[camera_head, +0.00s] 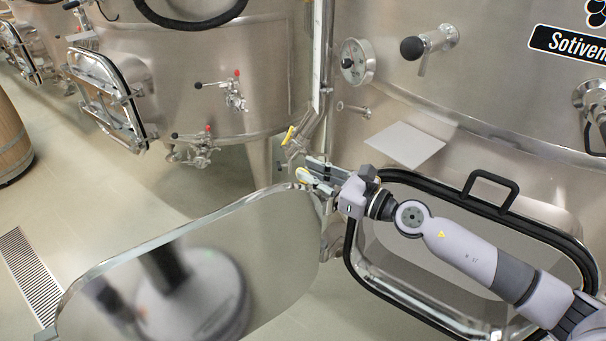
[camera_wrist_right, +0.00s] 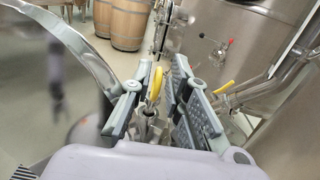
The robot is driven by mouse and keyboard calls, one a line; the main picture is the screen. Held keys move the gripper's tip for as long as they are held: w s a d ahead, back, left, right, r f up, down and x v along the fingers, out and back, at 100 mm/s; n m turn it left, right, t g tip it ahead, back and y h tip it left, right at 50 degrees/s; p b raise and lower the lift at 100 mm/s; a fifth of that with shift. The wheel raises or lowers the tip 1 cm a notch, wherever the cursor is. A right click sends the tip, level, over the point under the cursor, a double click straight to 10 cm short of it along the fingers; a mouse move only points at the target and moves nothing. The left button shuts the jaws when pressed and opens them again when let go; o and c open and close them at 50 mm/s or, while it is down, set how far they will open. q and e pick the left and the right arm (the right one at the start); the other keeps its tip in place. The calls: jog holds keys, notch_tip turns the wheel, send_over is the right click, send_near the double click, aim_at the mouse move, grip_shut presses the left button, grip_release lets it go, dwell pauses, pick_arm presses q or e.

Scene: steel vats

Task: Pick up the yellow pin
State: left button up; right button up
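The yellow pin (camera_head: 304,175) is at the top right corner of the open steel door, right by the tips of my right gripper (camera_head: 315,174). In the right wrist view the yellow pin (camera_wrist_right: 156,83) stands upright between the two spread fingers of the right gripper (camera_wrist_right: 152,92). The fingers are apart, and I see no clear contact with the pin. The pin's lower part is on a grey metal piece and partly hidden. My left gripper is not in view.
The open, shiny door (camera_head: 150,270) fills the lower left. A black-rimmed hatch (camera_head: 470,265) lies under my right arm. A second yellow handle (camera_head: 289,134) is on the pipe just behind the gripper. Steel vats (camera_head: 220,60) stand behind; open floor lies left.

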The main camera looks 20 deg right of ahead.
jog(key=shift+s, duration=0.1)
jog(key=shift+c, duration=0.4)
grip_shut()
